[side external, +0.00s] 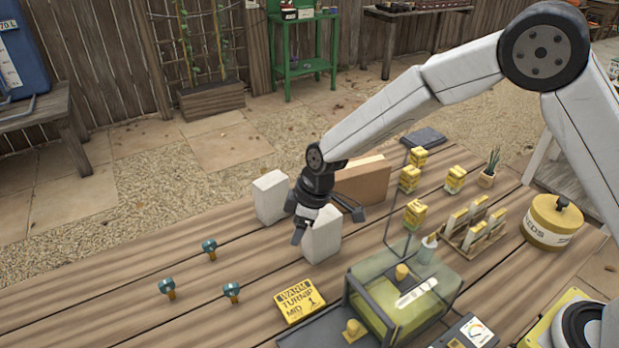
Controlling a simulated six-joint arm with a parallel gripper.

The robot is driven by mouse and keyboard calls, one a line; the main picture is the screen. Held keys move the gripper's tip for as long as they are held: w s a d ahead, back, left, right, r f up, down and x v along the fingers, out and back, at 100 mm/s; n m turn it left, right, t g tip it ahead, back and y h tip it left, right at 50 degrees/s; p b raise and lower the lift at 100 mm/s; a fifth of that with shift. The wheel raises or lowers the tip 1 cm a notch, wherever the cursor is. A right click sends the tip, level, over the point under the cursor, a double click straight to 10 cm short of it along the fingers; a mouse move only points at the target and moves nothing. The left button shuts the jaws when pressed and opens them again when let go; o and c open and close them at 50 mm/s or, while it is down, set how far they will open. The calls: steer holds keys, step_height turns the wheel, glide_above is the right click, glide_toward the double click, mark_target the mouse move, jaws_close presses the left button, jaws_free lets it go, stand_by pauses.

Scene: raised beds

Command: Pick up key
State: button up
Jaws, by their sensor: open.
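No object in the side external view is plainly a key. Three small teal-topped pieces with brass-coloured stems, at the left of the plank table, could be keys, but I cannot tell: the rear one (209,249), the left one (167,288) and the front one (232,292). My gripper (328,224) is open, its dark fingers spread at the front white block (322,243), well right of the teal pieces. The fingers partly hide the block's top. I cannot tell whether they touch it, and the space behind the gripper is hidden.
Another white block (270,197) and a brown block (362,182) stand close to my gripper. A yellow card (299,301) lies in front. A clear-lidded case (362,290), several yellow packets and a yellow seed tin (553,221) crowd the right. The table's left is mostly clear.

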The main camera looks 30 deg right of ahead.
mark_target(229, 295)
steer(key=a+f+n, duration=0.1)
steer(key=a+f, duration=0.1)
steer(key=a, duration=0.2)
steer(key=w+a+f+n+y, duration=0.1)
steer(key=a+f+n, duration=0.1)
steer(key=a, duration=0.3)
steer(key=a+f+n+g, duration=0.1)
steer(key=a+f+n, duration=0.1)
steer(key=a, duration=0.2)
steer(key=shift+w+a+f+y, duration=0.25)
steer(key=shift+a+y, duration=0.05)
steer(key=shift+a, duration=0.05)
steer(key=shift+x, duration=1.3)
steer(key=shift+f, duration=0.1)
steer(key=shift+x, duration=2.45)
steer(key=shift+s, duration=0.1)
jaws_close()
